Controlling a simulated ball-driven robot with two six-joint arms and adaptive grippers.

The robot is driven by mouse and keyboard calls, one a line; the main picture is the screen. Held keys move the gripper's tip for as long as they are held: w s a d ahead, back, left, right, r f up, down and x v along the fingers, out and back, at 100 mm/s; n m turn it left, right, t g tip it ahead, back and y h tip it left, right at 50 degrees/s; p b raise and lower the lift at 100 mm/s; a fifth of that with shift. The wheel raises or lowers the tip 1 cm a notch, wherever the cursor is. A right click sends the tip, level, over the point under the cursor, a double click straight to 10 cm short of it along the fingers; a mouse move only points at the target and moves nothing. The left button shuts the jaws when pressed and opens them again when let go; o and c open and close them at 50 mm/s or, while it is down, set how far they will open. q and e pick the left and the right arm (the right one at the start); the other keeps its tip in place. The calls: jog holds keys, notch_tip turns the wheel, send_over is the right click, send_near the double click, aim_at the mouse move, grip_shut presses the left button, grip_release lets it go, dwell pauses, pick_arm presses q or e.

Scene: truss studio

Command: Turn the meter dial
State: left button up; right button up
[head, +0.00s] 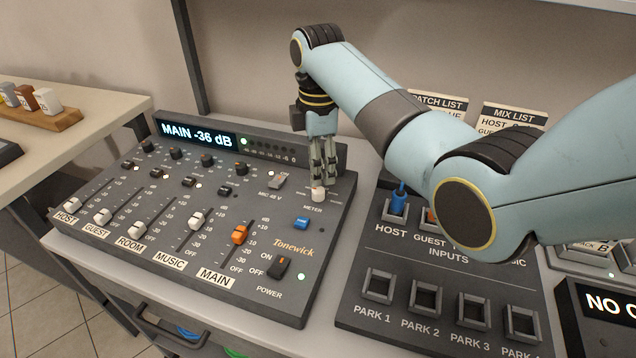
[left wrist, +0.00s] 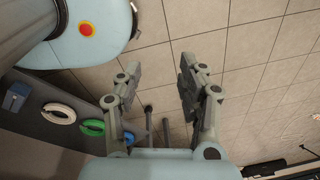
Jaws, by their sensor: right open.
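The meter dial (head: 318,195) is a small pale knob above the METER label on the mixing console (head: 215,315). In the head view my right gripper (head: 322,182) points down at the dial from above, its fingers right at the knob. Its jaws are open; I cannot tell whether they touch the knob. The console display (head: 199,133) reads MAIN -36 dB. My left gripper is not in the head view. In the left wrist view my left gripper (left wrist: 160,82) has its fingers apart with nothing between them, over the tiled floor.
The patch panel (head: 440,300) with INPUTS and PARK sockets stands right of the console, partly covered by my right arm. Console faders (head: 239,236) and a blue button (head: 301,223) lie near the dial. A wooden rack (head: 40,117) stands on the left table.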

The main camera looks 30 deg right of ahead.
aim_at(318, 190)
notch_tip(318, 190, down, 5)
jog(key=shift+r, duration=0.1)
jog(key=shift+f, duration=0.55)
jog(key=c, duration=0.4)
pick_arm(q)
jog(key=shift+w+d+f, duration=0.2)
jog(key=shift+w+d, duration=0.1)
jog(key=shift+w, duration=0.45)
pick_arm(e)
grip_shut()
